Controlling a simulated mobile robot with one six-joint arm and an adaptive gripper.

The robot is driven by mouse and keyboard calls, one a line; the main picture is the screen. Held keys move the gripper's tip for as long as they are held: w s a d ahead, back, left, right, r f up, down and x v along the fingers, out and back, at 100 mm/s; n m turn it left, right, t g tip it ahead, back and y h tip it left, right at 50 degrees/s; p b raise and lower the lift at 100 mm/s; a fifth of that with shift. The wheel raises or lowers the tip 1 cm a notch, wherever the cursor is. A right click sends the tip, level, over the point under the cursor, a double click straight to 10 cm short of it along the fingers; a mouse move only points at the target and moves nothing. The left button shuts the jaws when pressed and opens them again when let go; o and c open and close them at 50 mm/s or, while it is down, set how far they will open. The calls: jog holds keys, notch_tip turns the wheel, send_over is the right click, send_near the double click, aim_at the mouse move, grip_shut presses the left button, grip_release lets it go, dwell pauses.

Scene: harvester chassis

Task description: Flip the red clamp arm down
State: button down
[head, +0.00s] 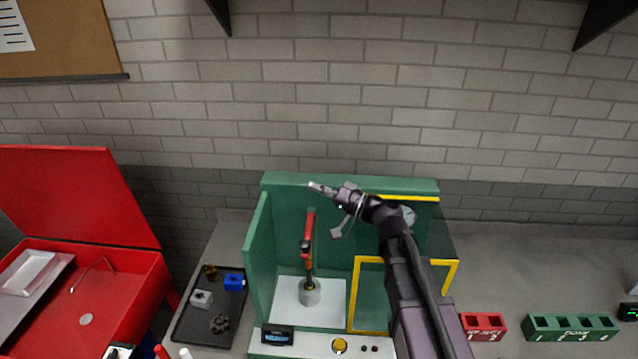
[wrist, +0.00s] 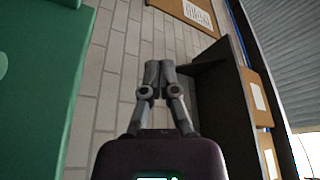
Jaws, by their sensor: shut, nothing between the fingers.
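The red clamp arm (head: 308,232) stands upright inside the green fixture, above a grey round part (head: 310,292) on a white plate. My gripper (head: 314,185) is above the clamp arm in the picture, near the top edge of the fixture's back wall, pointing left. It is shut and empty, and its fingers (wrist: 159,80) lie close together in the wrist view. How far it is from the clamp arm in depth I cannot tell. The clamp arm is not in the wrist view.
The green fixture (head: 257,232) has a left wall, a back wall and a yellow-framed panel (head: 354,292) at right. A black tray (head: 186,318) with small parts is at left, beside an open red toolbox (head: 130,290). Red (head: 484,325) and green bins (head: 570,327) stand at right.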

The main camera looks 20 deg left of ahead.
jog(key=shift+s+f, duration=0.15)
jog(key=shift+s, duration=0.35)
jog(key=shift+w, duration=0.1)
notch_tip(320, 180, up, 4)
jog(key=p, duration=0.4)
jog(key=w+d+f+b, duration=0.1)
jog(key=d+f+b, duration=0.2)
jog(key=d, duration=0.6)
jog(key=shift+w+f, duration=0.2)
jog(key=shift+w, duration=0.15)
jog(key=shift+s, duration=0.1)
dwell(0.5)
